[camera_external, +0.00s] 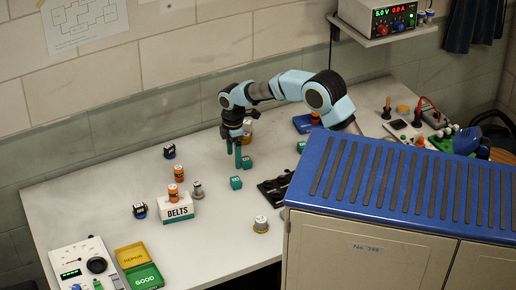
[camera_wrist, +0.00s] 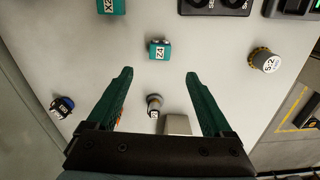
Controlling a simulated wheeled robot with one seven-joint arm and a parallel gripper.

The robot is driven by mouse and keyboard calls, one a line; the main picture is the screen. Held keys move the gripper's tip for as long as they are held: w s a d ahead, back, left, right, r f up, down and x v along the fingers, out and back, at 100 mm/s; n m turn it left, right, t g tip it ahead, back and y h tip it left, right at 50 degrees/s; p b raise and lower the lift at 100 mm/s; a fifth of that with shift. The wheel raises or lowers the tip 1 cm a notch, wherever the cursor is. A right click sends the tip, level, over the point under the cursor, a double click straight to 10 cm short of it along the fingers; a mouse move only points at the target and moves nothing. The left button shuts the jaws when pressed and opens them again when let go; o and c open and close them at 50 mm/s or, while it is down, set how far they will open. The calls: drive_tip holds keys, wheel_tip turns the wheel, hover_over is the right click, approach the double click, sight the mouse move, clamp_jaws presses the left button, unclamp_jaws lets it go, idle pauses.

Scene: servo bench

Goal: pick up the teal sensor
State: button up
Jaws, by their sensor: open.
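Teal cubes lie on the bench. In the wrist view, one labelled Z4 (camera_wrist: 158,50) sits just beyond and between my fingertips, apart from them. Another, labelled X2 (camera_wrist: 110,6), is cut off by the top edge.
A BELTS box (camera_external: 177,210) with an orange cylinder (camera_external: 173,193) on it stands at left. A silver cylinder (camera_external: 261,225) is at front, labelled S-2 in the wrist view (camera_wrist: 265,60). A blue-topped cabinet (camera_external: 330,230) blocks the right front.

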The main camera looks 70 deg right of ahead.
sight(235, 180)
wheel_tip(235, 180, down, 11)
drive_tip(key=p, duration=0.3)
drive_tip(key=shift+r+p, duration=0.15)
drive_tip(key=shift+p, duration=0.2)
clamp_jaws()
idle(0.5)
